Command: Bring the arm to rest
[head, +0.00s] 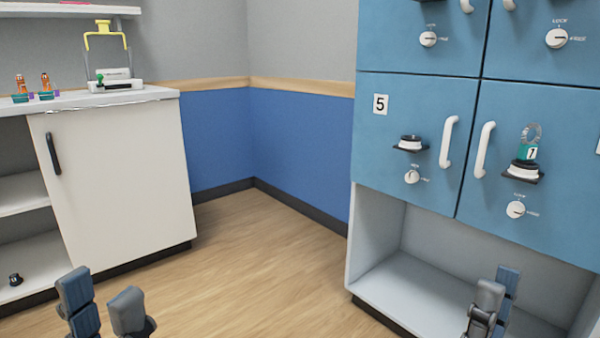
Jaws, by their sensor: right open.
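My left gripper (103,305) is at the bottom left of the head view, fingers up and apart, with nothing visible between them. My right gripper (494,302) is at the bottom right, in front of the open lower shelf of the blue cabinet. Its fingers overlap from this angle, and I see nothing held in it. Both grippers are apart from the furniture as far as I can tell. The arms behind them are out of the picture.
The blue cabinet (410,95) has shut doors with white handles, lock dials and small black-and-white pieces, one with a teal "7" tag (530,153). A white cabinet (115,180) stands left. Clear wooden floor (260,265) lies between them.

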